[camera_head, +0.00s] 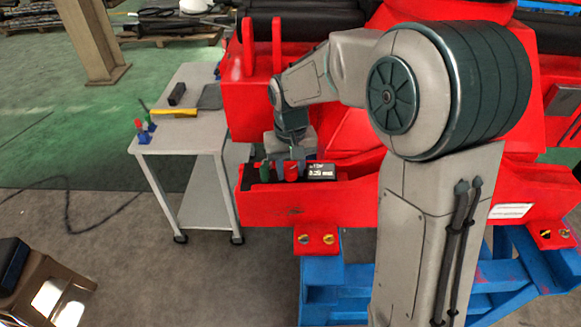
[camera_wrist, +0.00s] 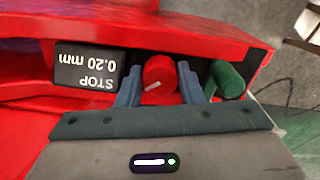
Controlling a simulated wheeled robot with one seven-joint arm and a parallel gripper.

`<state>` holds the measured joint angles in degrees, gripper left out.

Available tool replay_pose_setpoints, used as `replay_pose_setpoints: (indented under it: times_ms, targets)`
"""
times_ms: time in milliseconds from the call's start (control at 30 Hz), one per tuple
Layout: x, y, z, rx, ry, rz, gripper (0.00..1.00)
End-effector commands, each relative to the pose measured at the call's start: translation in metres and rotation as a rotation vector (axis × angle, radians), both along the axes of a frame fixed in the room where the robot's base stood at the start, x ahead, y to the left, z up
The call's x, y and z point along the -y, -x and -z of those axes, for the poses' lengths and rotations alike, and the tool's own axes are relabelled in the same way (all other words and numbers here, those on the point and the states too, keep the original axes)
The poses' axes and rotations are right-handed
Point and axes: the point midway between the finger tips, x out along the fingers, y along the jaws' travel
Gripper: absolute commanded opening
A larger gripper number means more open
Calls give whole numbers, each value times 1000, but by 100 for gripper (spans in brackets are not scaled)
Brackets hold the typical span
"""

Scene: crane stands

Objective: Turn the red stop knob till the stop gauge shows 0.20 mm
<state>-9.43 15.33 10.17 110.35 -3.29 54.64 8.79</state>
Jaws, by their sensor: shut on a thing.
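The red stop knob (camera_wrist: 160,73) sits in the dark recess of a red crane part, with a pale pointer line on its face. My gripper (camera_wrist: 158,68) is shut on the knob, one blue-grey finger on each side. In the head view the knob (camera_head: 291,171) shows below my gripper (camera_head: 290,157). The stop gauge (camera_wrist: 90,68) is beside the knob and appears upside down in the wrist view, reading STOP 0.20 mm. It also shows in the head view (camera_head: 319,172), to the right of the knob, with small text.
A green knob (camera_wrist: 228,79) stands on the other side of the red knob, close to one finger. The recess has red walls around it. A grey wheeled cart (camera_head: 190,140) with tools stands to the left. Open floor lies in front of the cart.

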Motion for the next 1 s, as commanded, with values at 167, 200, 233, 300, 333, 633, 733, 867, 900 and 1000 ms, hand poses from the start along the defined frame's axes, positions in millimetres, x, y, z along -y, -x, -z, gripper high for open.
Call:
replay_pose_setpoints:
  times_ms: [167,200,233,300,333,633,733,867,900,1000]
  targets:
    - [-1,-1,-2,4,-2,0,43]
    - [-1,-1,-1,4,-2,1,43]
    - [-1,-1,-1,3,-2,1,43]
    - [0,-1,-1,3,-2,1,43]
    - [0,-1,-1,3,-1,1,43]
    - [-1,-1,-31,8,-3,1,43]
    - [-1,-1,-54,9,-3,1,43]
    - [-1,-1,-84,9,-2,1,43]
    - [-1,-1,-93,9,-2,1,43]
    - [-1,-1,-112,6,-1,1,43]
